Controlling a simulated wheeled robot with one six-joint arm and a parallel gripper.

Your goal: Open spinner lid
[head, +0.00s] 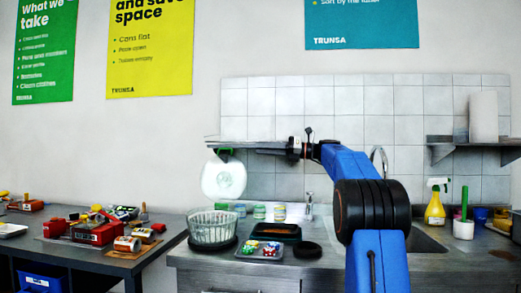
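A round, whitish translucent spinner lid (223,181) hangs nearly upright in the air, its broad face toward the camera. My gripper (224,149) is at the lid's top edge and appears shut on it, with a bit of green showing there. The spinner bowl (212,229), a clear ribbed basket-like tub, stands open on the counter below the lid. The lid is above the bowl and clear of it. My blue arm reaches in from the right.
A tray (243,254) with small colourful items, a dark brown tray (276,232) and a black disc (307,250) lie right of the bowl. Small jars (259,212) line the wall. The left table (62,258) is cluttered. A yellow spray bottle (435,208) stands at right.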

